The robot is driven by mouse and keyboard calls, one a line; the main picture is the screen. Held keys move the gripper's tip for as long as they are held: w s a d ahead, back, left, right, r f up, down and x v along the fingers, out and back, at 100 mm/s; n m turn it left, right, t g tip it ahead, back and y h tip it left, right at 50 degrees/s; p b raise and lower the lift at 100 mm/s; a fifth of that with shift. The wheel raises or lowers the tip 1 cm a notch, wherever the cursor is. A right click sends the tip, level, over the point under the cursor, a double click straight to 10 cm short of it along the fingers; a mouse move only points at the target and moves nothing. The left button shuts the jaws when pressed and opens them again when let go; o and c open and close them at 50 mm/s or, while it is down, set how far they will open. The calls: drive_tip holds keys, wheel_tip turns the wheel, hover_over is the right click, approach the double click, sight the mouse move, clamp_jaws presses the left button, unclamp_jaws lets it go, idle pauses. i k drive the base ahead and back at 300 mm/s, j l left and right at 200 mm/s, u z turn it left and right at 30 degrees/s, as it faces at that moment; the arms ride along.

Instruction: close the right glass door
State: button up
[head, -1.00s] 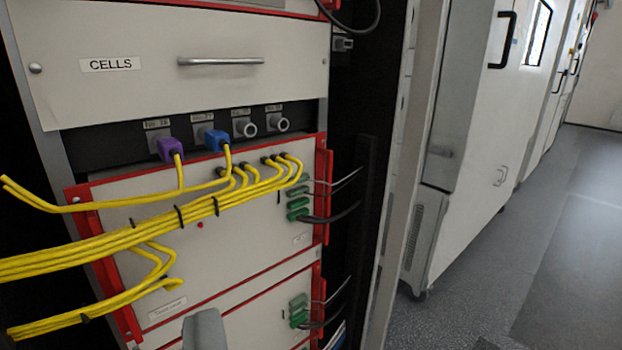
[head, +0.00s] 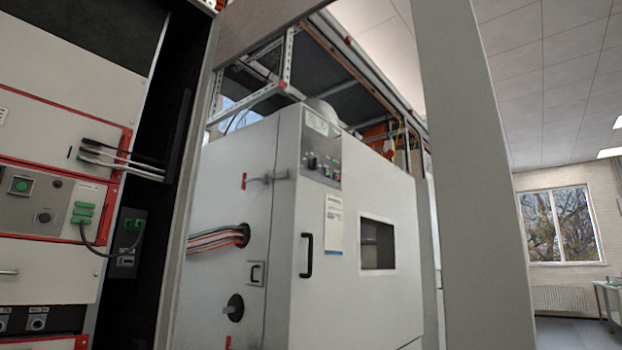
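What looks like the right glass door stands open, swung out to the right of the cycler cabinet. Its grey frame shows as a left upright beside the cabinet, a top rail (head: 270,22) and a broad right upright (head: 478,190). The pane between them is clear and I see the room through it. The bottom of the door is out of view, and no handle can be made out on it. My gripper is not in view.
The cabinet's equipment rack (head: 50,150), with red-edged panels, green connectors and cables, fills the left. Through the door frame stands a large white test chamber (head: 340,240) with a black handle. A window (head: 560,225) and open room lie at far right.

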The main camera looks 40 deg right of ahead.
sight(487, 298)
drive_tip(key=k+l+u, duration=0.1)
drive_tip(key=l, duration=0.35)
drive_tip(key=k+l+u, duration=0.15)
drive_tip(key=l, duration=0.3)
drive_tip(key=k+l+u, duration=0.1)
drive_tip(key=k+l, duration=0.15)
drive_tip(key=l, duration=0.15)
drive_tip(key=k+l+u, duration=0.1)
drive_tip(key=l, duration=0.3)
drive_tip(key=k+l+u, duration=0.15)
drive_tip(key=k+l, duration=0.3)
drive_tip(key=l, duration=0.4)
drive_tip(key=k+l, duration=0.1)
drive_tip(key=l, duration=0.35)
drive_tip(key=k+l+u, duration=0.1)
drive_tip(key=l, duration=0.4)
